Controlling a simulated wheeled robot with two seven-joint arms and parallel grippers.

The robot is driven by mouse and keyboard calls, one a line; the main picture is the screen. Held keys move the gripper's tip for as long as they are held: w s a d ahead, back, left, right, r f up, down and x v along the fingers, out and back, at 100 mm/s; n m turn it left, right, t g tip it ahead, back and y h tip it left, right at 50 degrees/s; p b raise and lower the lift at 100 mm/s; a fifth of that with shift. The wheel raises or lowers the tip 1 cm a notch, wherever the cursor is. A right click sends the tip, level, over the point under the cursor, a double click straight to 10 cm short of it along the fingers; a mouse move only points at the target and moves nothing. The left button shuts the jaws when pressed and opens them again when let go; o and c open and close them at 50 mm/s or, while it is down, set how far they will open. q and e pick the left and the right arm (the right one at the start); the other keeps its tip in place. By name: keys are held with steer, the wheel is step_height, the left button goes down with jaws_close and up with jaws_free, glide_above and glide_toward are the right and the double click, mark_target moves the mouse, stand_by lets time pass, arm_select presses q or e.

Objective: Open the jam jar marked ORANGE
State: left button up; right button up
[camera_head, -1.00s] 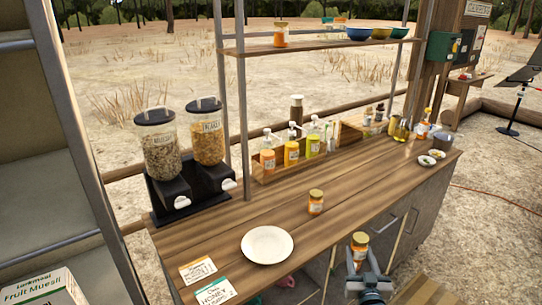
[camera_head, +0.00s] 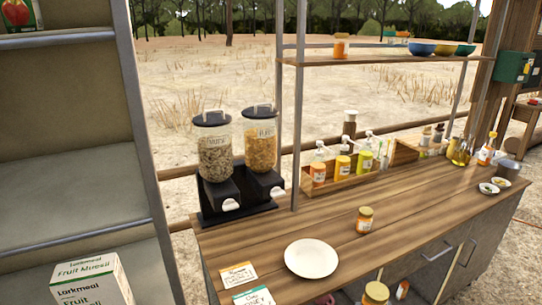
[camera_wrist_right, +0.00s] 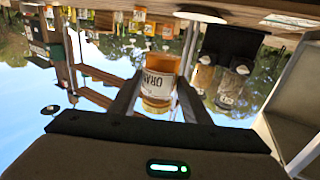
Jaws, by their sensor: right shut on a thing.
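My right gripper (camera_wrist_right: 157,88) is shut on an amber jam jar (camera_wrist_right: 157,65) with a gold lid (camera_wrist_right: 155,104). Its label, upside down in the right wrist view, reads ORAN and then curves out of sight. The lid is on the jar. In the head view this jar (camera_head: 375,293) shows at the bottom edge, in front of the counter, lid up; the gripper is below the picture there. My left gripper is not in view.
Another gold-lidded jar (camera_head: 364,222) stands on the wooden counter (camera_head: 420,210), near a white plate (camera_head: 311,258) and two cards (camera_head: 238,274). Cereal dispensers (camera_head: 213,160) and a bottle rack (camera_head: 345,182) line the back. The counter's right middle is clear.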

steer(key=s+a+r, duration=0.2)
steer(key=s+r, duration=0.1)
steer(key=s, duration=0.2)
steer(key=shift+a+r+y, duration=0.3)
steer(key=shift+a, duration=0.05)
steer(key=shift+w, duration=0.1)
steer(key=w+a+n+g+y, duration=0.2)
steer(key=w+a+n+y, duration=0.1)
steer(key=a, duration=0.4)
steer(key=w+a+n+g+y, duration=0.2)
steer(key=a+n+y, duration=0.3)
steer(key=a+y, duration=0.3)
steer(key=shift+w+f+y, duration=0.3)
steer(key=shift+w, duration=0.6)
jaws_close()
